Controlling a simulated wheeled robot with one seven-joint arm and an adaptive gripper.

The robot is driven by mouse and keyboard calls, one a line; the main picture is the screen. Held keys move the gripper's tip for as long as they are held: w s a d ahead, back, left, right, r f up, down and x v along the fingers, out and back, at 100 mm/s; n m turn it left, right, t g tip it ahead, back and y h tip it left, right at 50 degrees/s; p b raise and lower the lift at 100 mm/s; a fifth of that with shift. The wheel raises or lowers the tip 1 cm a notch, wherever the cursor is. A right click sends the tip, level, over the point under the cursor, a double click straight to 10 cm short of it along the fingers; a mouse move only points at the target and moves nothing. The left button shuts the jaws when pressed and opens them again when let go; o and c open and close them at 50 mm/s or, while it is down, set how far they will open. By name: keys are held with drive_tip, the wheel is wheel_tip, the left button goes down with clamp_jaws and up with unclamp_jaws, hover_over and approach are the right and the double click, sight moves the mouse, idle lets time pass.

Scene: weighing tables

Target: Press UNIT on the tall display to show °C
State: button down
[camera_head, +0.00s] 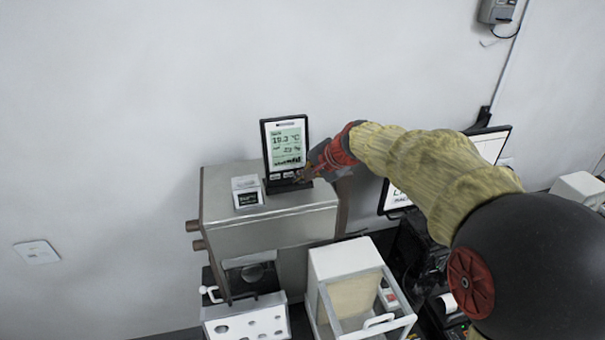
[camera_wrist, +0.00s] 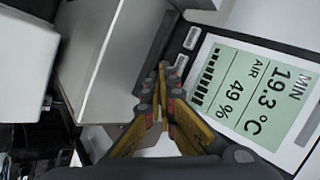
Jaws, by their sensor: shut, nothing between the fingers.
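The tall display (camera_head: 286,143) stands upright, black-framed, on a metal cabinet. In the wrist view its screen (camera_wrist: 257,95) appears sideways and reads MIN, 19.3 °C, AIR, 49 %; °C is showing. A row of small pale buttons lies under the screen; two show in the wrist view, one farther away (camera_wrist: 192,38) and one beside my fingertips (camera_wrist: 181,65). Their labels are not readable, and the fingers may hide another. My gripper (camera_wrist: 164,72) is shut and empty, its tips by the button row. In the head view it is at the display's lower right (camera_head: 304,176). I cannot tell whether it touches.
A small white display box (camera_head: 247,191) stands left of the tall display on the metal cabinet (camera_head: 275,222). A white glass-sided balance (camera_head: 345,262) stands in front, and a monitor (camera_head: 489,145) to the right. The wall is close behind; the cabinet's front right top is bare.

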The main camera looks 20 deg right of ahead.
drive_tip(key=shift+s, duration=0.1)
drive_tip(key=shift+s+r+b, duration=0.1)
drive_tip(key=shift+s+b, duration=0.2)
drive_tip(key=shift+s, duration=0.4)
drive_tip(key=s, duration=0.3)
drive_tip(key=s+b, duration=0.1)
drive_tip(key=s, duration=0.1)
drive_tip(key=shift+r, duration=0.4)
drive_tip(key=shift+f, duration=0.1)
idle(0.5)
